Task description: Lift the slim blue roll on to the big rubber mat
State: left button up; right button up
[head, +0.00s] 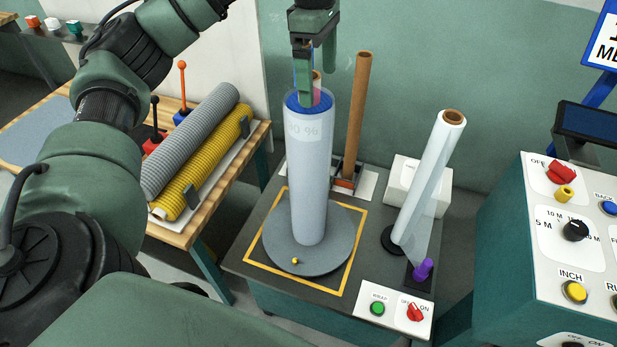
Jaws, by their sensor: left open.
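The slim blue roll (311,165) stands upright on a round grey turntable. It looks wrapped in pale, cloudy film, with a faint printed mark near the top and a blue upper end around a core. My left gripper (312,98) points down over its top end. It is open, with a green finger in front of the core; I cannot tell whether it touches the roll. A flat blue-grey mat (42,128), probably the big rubber mat, lies on the wooden table at the far left, partly hidden by my arm. My right gripper is not in view.
The turntable (335,255) sits inside a yellow square outline. A brown tube (358,115) stands behind the roll, and a film roll (433,175) leans at right. Grey (190,140) and yellow (205,160) ribbed rolls lie on the table between roll and mat. A control panel (575,240) stands far right.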

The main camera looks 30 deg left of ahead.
pick_arm(q)
notch_tip(320, 180, down, 7)
jog(key=a+p, duration=0.1)
jog(key=p, duration=0.1)
jog(key=shift+s+a+y, duration=0.3)
jog(key=shift+y, duration=0.1)
jog(key=shift+r, duration=0.15)
jog(key=c, duration=2.1)
jog(key=shift+o, duration=0.2)
jog(key=shift+r, duration=0.1)
